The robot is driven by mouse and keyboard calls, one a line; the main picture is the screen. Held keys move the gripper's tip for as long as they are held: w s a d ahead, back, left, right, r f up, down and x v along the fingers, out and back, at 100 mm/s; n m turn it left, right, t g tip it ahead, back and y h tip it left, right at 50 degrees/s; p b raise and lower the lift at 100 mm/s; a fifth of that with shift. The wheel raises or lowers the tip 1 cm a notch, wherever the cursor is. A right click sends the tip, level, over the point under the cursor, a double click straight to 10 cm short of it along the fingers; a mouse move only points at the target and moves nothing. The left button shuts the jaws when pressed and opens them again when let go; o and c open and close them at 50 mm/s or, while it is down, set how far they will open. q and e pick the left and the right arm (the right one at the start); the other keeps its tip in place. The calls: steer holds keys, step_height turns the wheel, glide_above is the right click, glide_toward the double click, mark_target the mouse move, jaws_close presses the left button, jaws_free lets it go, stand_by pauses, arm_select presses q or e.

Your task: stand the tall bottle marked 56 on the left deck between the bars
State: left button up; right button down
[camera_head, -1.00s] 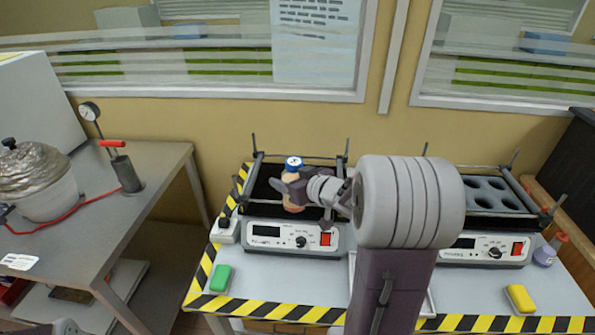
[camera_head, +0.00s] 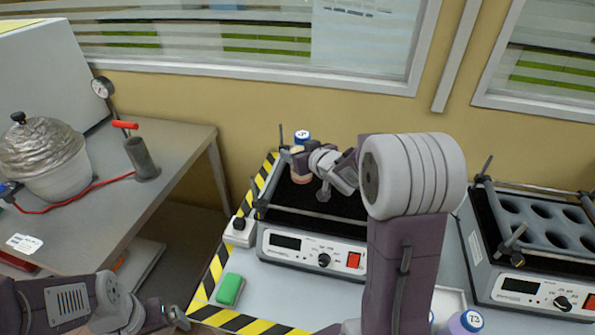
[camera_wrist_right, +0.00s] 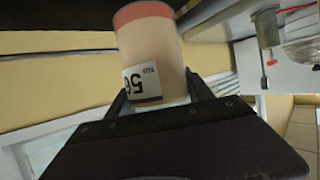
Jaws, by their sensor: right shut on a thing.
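The tall bottle (camera_head: 301,167) has a blue-and-white cap, a pale body and an orange-red base. My right gripper (camera_head: 314,162) is shut on it over the back-left part of the left deck (camera_head: 335,203). It looks roughly upright; I cannot tell whether its base touches the deck. In the right wrist view the bottle (camera_wrist_right: 150,48) is between the fingers (camera_wrist_right: 160,98), its label reading 56 upside down. Bars (camera_head: 268,178) run around the dark deck. My left gripper (camera_head: 174,318) is low at the left; its jaws are unclear.
The right shaker (camera_head: 540,225) carries a rack with several round holes. Another blue-capped bottle (camera_head: 462,322) stands at the front. A green block (camera_head: 230,289) and a white socket (camera_head: 240,231) are left of the left shaker. A metal table (camera_head: 110,205) holds a foil-covered vessel (camera_head: 40,155).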

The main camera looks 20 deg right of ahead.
steer(key=shift+w+a+f, duration=0.2)
steer(key=shift+w+a, duration=0.15)
steer(key=shift+w, duration=0.05)
steer(key=shift+a, duration=0.15)
step_height(320, 180, down, 4)
steer(key=shift+f+b, duration=0.1)
steer(key=shift+b, duration=0.85)
steer(key=shift+c, duration=2)
jaws_free()
